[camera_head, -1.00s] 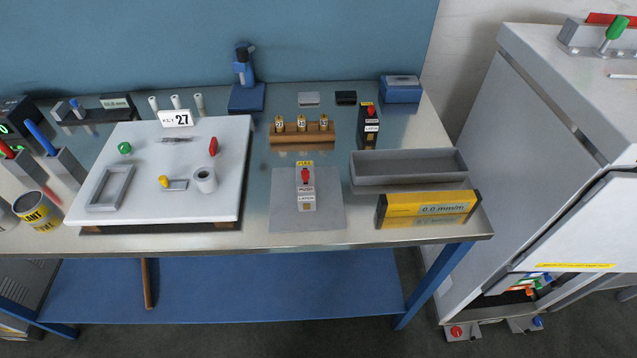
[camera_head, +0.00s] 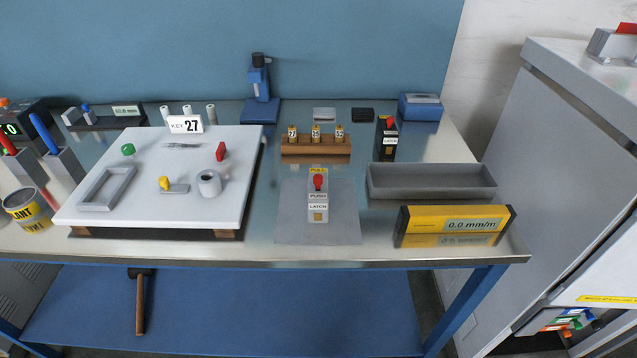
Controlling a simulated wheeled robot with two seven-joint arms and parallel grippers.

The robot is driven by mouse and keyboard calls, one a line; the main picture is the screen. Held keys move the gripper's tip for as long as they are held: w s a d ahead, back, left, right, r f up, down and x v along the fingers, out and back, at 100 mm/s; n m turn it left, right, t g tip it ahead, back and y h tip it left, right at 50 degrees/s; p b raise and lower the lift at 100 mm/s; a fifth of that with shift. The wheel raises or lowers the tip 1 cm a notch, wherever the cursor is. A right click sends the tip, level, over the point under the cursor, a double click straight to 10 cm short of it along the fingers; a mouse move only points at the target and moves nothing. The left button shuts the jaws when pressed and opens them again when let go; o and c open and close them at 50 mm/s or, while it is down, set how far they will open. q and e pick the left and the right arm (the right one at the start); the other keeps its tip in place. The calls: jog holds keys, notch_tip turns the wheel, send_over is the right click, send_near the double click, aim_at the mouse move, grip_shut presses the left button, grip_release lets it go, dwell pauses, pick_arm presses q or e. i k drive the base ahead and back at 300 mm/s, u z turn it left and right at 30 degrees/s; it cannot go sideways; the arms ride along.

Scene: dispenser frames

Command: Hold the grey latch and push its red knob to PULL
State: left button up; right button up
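The grey latch (camera_head: 318,214) stands on a grey mat (camera_head: 290,236) near the front middle of the bench. Its red knob (camera_head: 318,181) sits between a yellow PULL label (camera_head: 318,170) above and a PUSH label (camera_head: 318,196) below, closer to PULL in this view. The exact knob setting is hard to tell at this size. A LATCH label shows low on its face. A second, black latch (camera_head: 385,143) with a red knob stands further back to the right. Neither of my grippers is in view.
A white board (camera_head: 130,215) with small parts lies left of the mat. A wooden rack (camera_head: 316,148) with several brass weights is behind the latch. A grey tray (camera_head: 430,190) and a yellow level (camera_head: 453,240) are to the right. The bench in front of the mat is clear.

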aim_at(317, 179)
jog(key=k, duration=1.15)
jog(key=z, duration=0.9)
jog(key=i, duration=1.3)
jog(key=u, duration=0.45)
